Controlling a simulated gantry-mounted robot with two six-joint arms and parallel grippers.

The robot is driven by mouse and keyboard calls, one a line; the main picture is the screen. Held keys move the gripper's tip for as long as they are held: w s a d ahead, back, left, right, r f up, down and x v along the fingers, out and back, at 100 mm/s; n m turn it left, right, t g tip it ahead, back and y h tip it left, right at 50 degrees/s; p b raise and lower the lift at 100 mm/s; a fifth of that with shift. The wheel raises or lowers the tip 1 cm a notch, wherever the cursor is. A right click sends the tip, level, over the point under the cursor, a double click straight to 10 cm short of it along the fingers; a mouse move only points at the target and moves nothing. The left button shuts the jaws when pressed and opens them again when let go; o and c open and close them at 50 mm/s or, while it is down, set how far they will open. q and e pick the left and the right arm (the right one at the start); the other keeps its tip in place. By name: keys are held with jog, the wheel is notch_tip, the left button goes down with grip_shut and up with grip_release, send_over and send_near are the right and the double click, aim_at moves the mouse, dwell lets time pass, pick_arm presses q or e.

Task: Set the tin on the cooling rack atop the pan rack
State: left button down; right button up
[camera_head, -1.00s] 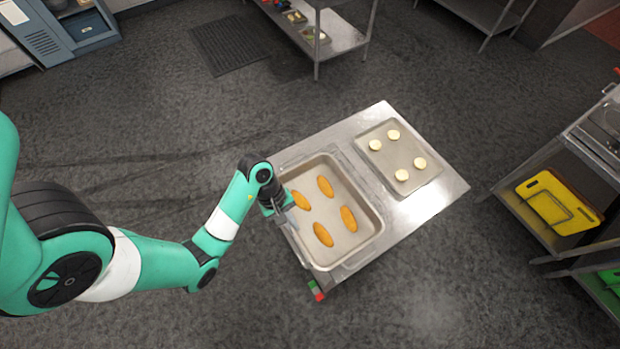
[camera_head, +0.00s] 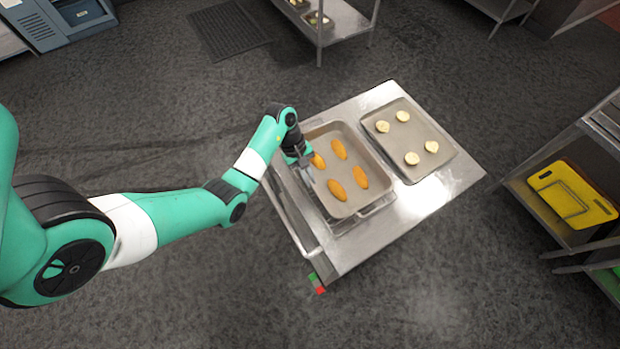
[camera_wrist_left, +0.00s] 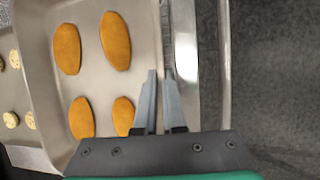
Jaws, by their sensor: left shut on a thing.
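The tin (camera_head: 376,196) is a deep beige pan holding several orange-brown oval pieces; it also shows in the wrist view (camera_wrist_left: 88,20). My left gripper (camera_head: 309,178) is shut on the tin's left wall; in the wrist view its fingers (camera_wrist_left: 160,78) straddle the rim. The tin is over the steel top of the pan rack (camera_head: 428,205). Part of the cooling rack (camera_head: 368,216) shows at the tin's near edge; the tin hides the rest. I cannot tell whether the tin touches the cooling rack. My right gripper is out of view.
A flat tray (camera_head: 445,155) with several pale round pieces lies on the pan rack, close to the tin's right side. A shelf with a yellow board (camera_head: 572,195) stands at the right. A steel table (camera_head: 345,22) stands at the back. Bare steel lies at the near end.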

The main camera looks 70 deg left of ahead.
pick_arm(q)
jog(key=shift+w+a+f, duration=0.25)
jog(key=shift+f, duration=0.15)
jog(key=shift+f+b, duration=0.3)
jog(key=shift+f, duration=1.2)
jog(key=shift+f, duration=0.15)
jog(key=c, duration=1.1)
grip_release()
jog(key=shift+o, duration=0.2)
